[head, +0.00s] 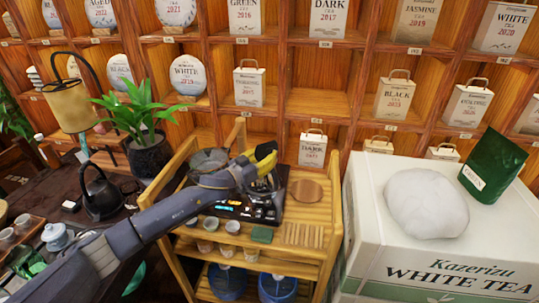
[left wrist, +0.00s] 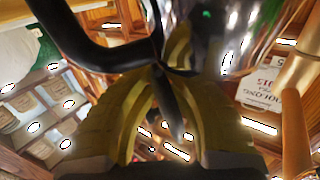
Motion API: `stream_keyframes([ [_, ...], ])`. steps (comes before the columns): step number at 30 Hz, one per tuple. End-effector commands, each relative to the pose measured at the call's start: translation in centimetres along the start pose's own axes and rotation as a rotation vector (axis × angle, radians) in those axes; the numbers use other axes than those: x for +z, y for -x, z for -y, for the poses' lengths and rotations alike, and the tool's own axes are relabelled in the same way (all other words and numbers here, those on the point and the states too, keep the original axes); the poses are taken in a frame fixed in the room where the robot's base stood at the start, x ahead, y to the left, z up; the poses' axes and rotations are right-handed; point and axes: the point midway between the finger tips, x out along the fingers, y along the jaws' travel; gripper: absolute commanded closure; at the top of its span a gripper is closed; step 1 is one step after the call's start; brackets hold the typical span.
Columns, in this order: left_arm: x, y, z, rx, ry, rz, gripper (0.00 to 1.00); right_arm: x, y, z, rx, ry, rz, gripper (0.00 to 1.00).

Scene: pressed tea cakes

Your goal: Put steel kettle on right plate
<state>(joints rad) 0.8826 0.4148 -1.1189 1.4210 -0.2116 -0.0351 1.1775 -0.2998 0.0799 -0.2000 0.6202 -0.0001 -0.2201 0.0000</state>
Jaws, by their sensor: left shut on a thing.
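My left gripper (head: 265,154) reaches in from the left over the wooden cart, its yellow fingers shut on the black handle (left wrist: 85,42) of the steel kettle. The shiny kettle (head: 268,184) hangs or stands just below the fingers, partly hidden by my arm; its polished body also shows in the left wrist view (left wrist: 215,30). It is over the right side of the black two-plate cooker (head: 232,211) with lit displays. I cannot tell whether the kettle touches the right plate, which it hides. My right gripper is not in view.
A dark pan (head: 208,163) is on the cooker's left side. A round wooden board (head: 306,192) and a slatted wooden piece (head: 304,235) lie to the right. Small cups (head: 232,227) stand in front. A white tea box (head: 365,215) stands right of the cart; shelves fill the back.

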Motion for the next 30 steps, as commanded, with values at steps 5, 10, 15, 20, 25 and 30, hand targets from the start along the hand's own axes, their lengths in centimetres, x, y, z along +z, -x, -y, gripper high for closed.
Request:
stream_keyframes([
  [5, -0.1, -0.1, 0.0, 0.001, -0.001, -0.005, 1.00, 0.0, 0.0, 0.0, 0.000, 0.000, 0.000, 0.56],
  [10, 0.1, -0.1, 0.0, 0.002, -0.001, -0.005, 1.00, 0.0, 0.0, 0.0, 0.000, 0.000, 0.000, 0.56],
  [15, 0.3, -0.1, 0.0, 0.002, -0.001, -0.005, 0.82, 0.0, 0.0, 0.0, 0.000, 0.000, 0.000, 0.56],
  [20, 0.4, 0.0, 0.0, 0.001, -0.001, -0.003, 0.79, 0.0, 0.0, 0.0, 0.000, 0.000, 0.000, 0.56],
  [25, 0.8, 0.1, 0.0, 0.000, 0.001, 0.002, 0.79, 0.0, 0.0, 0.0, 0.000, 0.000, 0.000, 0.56],
  [30, 0.7, 1.0, 0.0, 0.000, 0.001, 0.001, 0.79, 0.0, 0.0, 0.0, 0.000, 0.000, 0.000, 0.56],
])
